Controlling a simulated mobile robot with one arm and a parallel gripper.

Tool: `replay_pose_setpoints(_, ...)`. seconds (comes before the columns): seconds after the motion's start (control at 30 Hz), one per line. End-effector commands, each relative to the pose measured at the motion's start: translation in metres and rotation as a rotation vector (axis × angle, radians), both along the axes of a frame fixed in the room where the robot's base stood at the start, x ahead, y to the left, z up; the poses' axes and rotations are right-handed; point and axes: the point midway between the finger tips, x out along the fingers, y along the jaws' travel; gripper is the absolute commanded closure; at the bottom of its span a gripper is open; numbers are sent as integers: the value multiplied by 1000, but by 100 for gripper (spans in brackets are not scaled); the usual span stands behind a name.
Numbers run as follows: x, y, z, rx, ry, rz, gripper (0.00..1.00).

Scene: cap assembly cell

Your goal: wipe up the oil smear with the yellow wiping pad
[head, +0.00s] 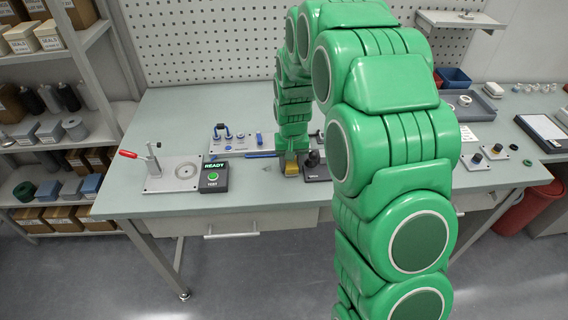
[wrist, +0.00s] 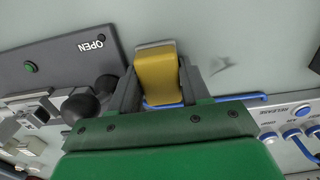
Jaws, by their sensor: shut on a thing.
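My gripper (head: 291,157) is shut on the yellow wiping pad (head: 291,169), over the bench near its front edge. In the wrist view the pad (wrist: 157,76) sits between the two fingers of my gripper (wrist: 157,88), with a grey layer along its far edge. A small, dark, irregular smear (wrist: 220,66) lies on the bare bench top to the right of the pad in the wrist view, apart from it. A faint mark, likely the same smear (head: 252,194), shows left of my gripper in the head view. I cannot tell whether the pad touches the bench.
A dark panel marked OPEN (wrist: 60,58) with a black knob (wrist: 80,108) stands close beside my gripper. A blue rod (head: 262,155) lies behind it. The READY tester box (head: 214,177) and a red-handled clamp fixture (head: 172,174) are to the left. The front bench strip is mostly clear.

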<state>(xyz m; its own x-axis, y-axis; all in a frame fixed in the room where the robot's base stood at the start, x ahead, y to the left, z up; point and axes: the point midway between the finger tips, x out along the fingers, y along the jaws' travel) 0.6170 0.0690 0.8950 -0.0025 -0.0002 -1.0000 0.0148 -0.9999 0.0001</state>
Motion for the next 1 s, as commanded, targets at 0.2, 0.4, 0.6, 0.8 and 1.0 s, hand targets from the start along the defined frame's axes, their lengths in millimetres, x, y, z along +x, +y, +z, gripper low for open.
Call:
replay_pose_setpoints(0.2, 1, 1, 31, 1, -7, 1, 87)
replay_pose_setpoints(0.4, 0, 1, 48, 0, -3, 1, 87)
replay_pose_setpoints(0.6, 1, 1, 65, 0, -4, 1, 87)
replay_pose_setpoints(0.8, 0, 1, 77, 0, -1, 1, 87)
replay_pose_setpoints(1.0, 0, 1, 78, 0, -1, 1, 87)
